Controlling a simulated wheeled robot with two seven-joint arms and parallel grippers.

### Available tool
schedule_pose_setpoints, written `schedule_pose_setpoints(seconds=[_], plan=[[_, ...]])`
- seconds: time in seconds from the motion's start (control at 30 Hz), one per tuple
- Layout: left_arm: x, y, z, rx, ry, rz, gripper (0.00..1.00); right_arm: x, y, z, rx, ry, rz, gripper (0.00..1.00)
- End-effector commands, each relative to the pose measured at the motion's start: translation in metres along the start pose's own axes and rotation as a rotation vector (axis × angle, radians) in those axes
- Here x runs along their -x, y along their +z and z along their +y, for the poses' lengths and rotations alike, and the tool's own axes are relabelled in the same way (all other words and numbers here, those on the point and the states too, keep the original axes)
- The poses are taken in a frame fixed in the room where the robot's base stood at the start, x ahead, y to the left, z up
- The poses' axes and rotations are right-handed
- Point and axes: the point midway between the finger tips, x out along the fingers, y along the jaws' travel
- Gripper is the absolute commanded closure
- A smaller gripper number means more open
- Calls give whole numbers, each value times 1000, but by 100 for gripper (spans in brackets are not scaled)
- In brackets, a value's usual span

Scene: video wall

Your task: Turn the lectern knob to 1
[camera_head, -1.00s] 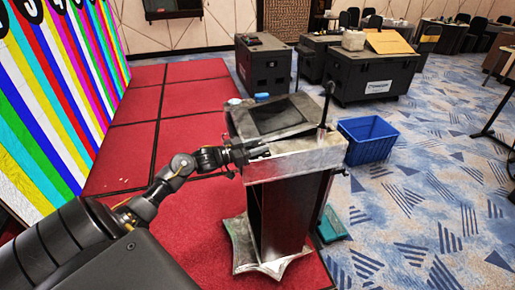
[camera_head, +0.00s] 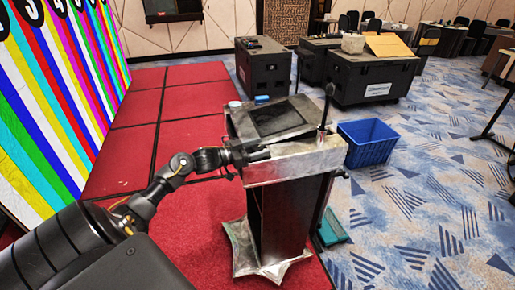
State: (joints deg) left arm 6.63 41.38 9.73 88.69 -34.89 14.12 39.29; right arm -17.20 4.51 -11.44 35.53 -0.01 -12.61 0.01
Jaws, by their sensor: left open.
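The silver lectern (camera_head: 300,165) stands in the middle of the head view, with a dark sloped screen (camera_head: 275,118) on top and a thin black microphone (camera_head: 327,103) at its right. My left gripper (camera_head: 256,153) is at the lectern's near left top edge, fingers pointing right. It is open, but its fingers are small and dark, so the gap between them is hard to see. The knob cannot be made out; it may be hidden by the gripper or too small. My right gripper is not in view.
A blue bin (camera_head: 369,142) stands right of the lectern. Black cases (camera_head: 372,78) stand behind. The striped video wall (camera_head: 62,85) is at left, beside the red platform (camera_head: 185,135). A small blue-topped item (camera_head: 262,99) shows at the lectern's back edge. Carpet at right is mostly free.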

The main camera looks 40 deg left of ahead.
Motion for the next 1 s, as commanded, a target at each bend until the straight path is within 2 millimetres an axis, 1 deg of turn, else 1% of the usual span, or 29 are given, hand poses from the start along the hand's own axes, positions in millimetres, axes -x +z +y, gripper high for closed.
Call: schedule_pose_setpoints(seconds=[0.13,0.23,0.5,0.6,0.7,0.83,1.0], plan=[[3,1,0,0,0,0,42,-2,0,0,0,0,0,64],[14,3,0,1,-1,-2,42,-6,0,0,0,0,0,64],[67,5,0,0,0,-4,42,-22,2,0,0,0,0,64],[84,4,0,0,0,-4,42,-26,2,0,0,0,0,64],[96,3,0,0,1,-2,42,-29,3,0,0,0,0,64],[106,1,0,0,0,-1,42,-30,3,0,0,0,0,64],[108,0,0,0,1,0,42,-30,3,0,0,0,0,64]])
